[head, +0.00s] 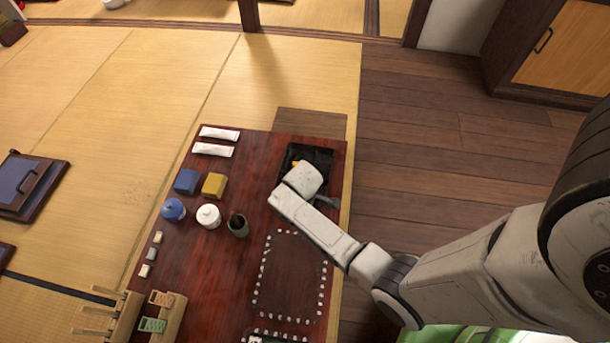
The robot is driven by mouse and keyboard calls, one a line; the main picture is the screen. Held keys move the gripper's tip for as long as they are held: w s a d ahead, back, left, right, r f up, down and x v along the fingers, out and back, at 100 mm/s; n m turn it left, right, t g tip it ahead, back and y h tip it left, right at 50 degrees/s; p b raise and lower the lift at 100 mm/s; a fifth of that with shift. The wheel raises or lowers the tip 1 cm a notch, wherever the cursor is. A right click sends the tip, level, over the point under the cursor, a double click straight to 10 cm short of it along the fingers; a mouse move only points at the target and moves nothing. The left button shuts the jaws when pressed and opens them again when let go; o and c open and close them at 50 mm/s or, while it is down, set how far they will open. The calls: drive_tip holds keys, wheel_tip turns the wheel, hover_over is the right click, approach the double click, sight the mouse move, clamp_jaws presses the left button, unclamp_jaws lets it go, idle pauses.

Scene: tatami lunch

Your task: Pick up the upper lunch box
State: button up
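A low dark-red table (180,265) stands on the tatami. At its far right corner is a black, box-like thing (297,152) with a small orange patch; it may be the upper lunch box, but my arm's end covers much of it. My gripper (325,201) is over the table just on the near side of this black thing. Its fingers are mostly hidden behind the white wrist, so I cannot see whether they are open, or touching or holding anything.
On the table's left half stand a blue jar (173,209), a white jar (208,216), a dark cup (238,225), a blue block (187,181) and a yellow block (214,185). A white-dotted rectangle (262,272) marks the right side. Wooden floor lies right.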

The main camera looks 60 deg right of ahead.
clamp_jaws()
idle(0.4)
